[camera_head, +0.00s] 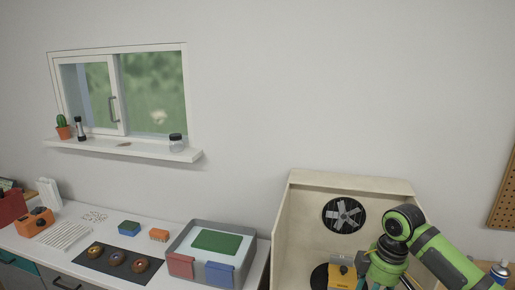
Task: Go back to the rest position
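My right arm (438,252), green and dark grey, comes in from the lower right and bends down in front of the open-fronted wooden booth (300,225). Its end reaches the bottom edge of the picture, beside a yellow-orange object (342,273) inside the booth. The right fingertips are not clear, so I cannot tell whether that gripper is open or shut, or whether it touches the object. My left arm and gripper are not in view.
A white counter (185,221) at left holds a grey tray (250,262) with a green panel, a dark mat (88,266) with three round brown parts, and small boxes. A pegboard (503,200) hangs at right.

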